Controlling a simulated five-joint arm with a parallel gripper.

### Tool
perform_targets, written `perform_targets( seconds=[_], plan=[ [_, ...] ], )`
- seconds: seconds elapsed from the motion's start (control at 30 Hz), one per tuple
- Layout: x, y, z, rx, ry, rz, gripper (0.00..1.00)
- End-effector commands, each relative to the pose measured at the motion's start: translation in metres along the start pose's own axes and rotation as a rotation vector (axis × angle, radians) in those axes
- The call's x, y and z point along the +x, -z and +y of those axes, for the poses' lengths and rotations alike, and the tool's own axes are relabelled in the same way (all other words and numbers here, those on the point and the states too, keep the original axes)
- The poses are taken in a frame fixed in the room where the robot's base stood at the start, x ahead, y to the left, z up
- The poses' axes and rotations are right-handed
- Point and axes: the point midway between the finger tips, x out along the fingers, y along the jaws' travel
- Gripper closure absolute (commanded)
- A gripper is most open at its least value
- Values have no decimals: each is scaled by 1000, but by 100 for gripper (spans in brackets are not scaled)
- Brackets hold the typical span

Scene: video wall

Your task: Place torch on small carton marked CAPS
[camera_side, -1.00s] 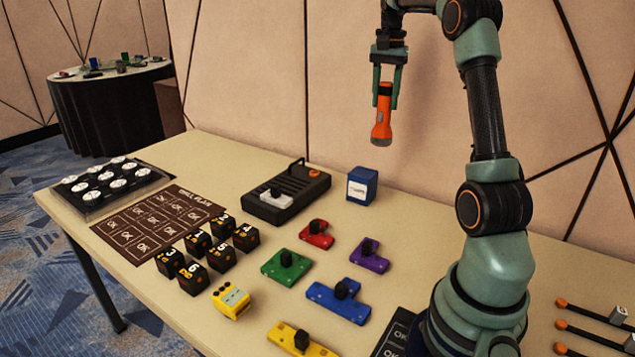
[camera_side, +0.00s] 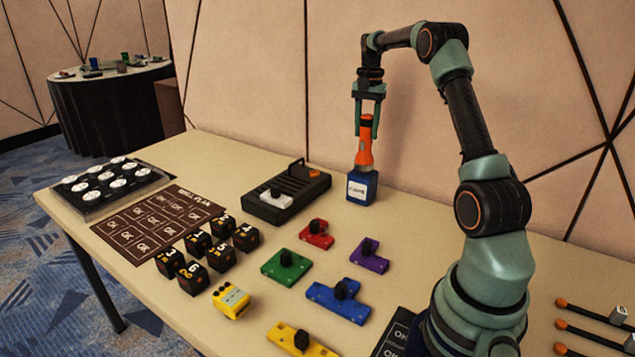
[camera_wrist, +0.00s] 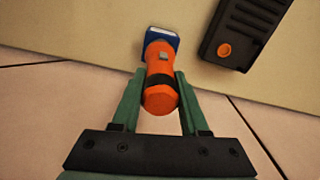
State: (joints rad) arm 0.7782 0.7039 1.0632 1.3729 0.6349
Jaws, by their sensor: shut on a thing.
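The orange torch (camera_side: 364,150) is upright between the fingers of my gripper (camera_side: 367,122), which is shut on its upper part. The torch's wide lower end is at the top of the small blue carton (camera_side: 361,188) with a white label, whose lettering is too small to read surely. I cannot tell whether the torch touches the carton or hangs just above it. In the wrist view the torch (camera_wrist: 161,88) lies between the green fingers (camera_wrist: 157,100), and the blue carton (camera_wrist: 161,36) shows beyond it, partly hidden by the torch.
A black case (camera_side: 287,190) with an orange knob stands left of the carton. Red (camera_side: 317,235), purple (camera_side: 369,256), green (camera_side: 286,266) and blue (camera_side: 340,300) knobbed pieces lie in front. Black numbered cubes (camera_side: 221,257) stand further left. The wall (camera_side: 265,80) is close behind.

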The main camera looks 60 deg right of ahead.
Motion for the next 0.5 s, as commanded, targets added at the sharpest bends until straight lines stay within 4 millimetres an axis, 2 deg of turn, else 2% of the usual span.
perform_targets(
  seconds=[0.1, 0.5],
  plan=[
    [10, 0, 0, 0, 0, 0, 100],
    [14, 0, 0, 0, 0, 0, 100]
  ],
)
